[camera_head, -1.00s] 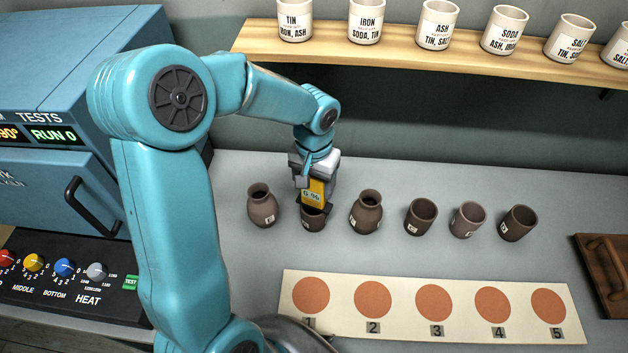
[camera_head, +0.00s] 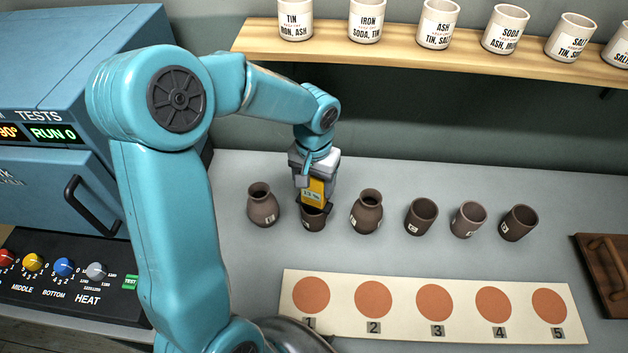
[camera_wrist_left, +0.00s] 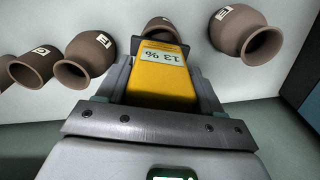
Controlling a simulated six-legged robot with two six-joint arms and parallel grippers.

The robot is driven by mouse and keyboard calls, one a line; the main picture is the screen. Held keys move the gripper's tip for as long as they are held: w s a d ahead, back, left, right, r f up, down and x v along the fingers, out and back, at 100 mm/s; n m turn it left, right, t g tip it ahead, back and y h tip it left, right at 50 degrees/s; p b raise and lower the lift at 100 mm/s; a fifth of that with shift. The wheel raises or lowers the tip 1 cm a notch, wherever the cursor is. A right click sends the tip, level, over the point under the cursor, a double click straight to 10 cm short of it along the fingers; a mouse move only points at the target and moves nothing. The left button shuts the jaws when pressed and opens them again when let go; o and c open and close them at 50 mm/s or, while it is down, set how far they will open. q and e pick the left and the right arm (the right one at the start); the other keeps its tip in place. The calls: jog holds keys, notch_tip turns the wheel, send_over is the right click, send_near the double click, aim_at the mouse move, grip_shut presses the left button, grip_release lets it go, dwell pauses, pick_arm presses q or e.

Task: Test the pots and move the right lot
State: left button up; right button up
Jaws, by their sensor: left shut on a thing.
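My left gripper (camera_head: 314,192) is shut on a yellow meter (camera_head: 318,187). The meter's lower end is at the mouth of a small brown pot (camera_head: 313,222), whose rim it hides; I cannot tell whether it touches. In the left wrist view the meter (camera_wrist_left: 165,82) has a small display that seems to read 13 %. Other brown pots stand in a row: a round necked pot (camera_head: 262,212) to the left, a larger necked pot (camera_head: 368,216) to the right, then straight cups (camera_head: 420,220), (camera_head: 467,222) and (camera_head: 518,224). My right gripper is out of view.
A pale board (camera_head: 340,322) with orange discs numbered 1 to 5 lies in front of the row. A blue kiln (camera_head: 85,75) with knobs and a TEST button (camera_head: 131,283) is left. Labelled cups (camera_head: 438,25) stand on the shelf (camera_head: 400,55).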

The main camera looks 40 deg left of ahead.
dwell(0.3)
pick_arm(q)
jog(key=shift+r+p, duration=0.75)
jog(key=shift+r, duration=0.1)
jog(key=shift+r+p, duration=1.85)
jog(key=shift+r, duration=0.8)
jog(key=shift+f, duration=0.1)
jog(key=shift+s, duration=0.1)
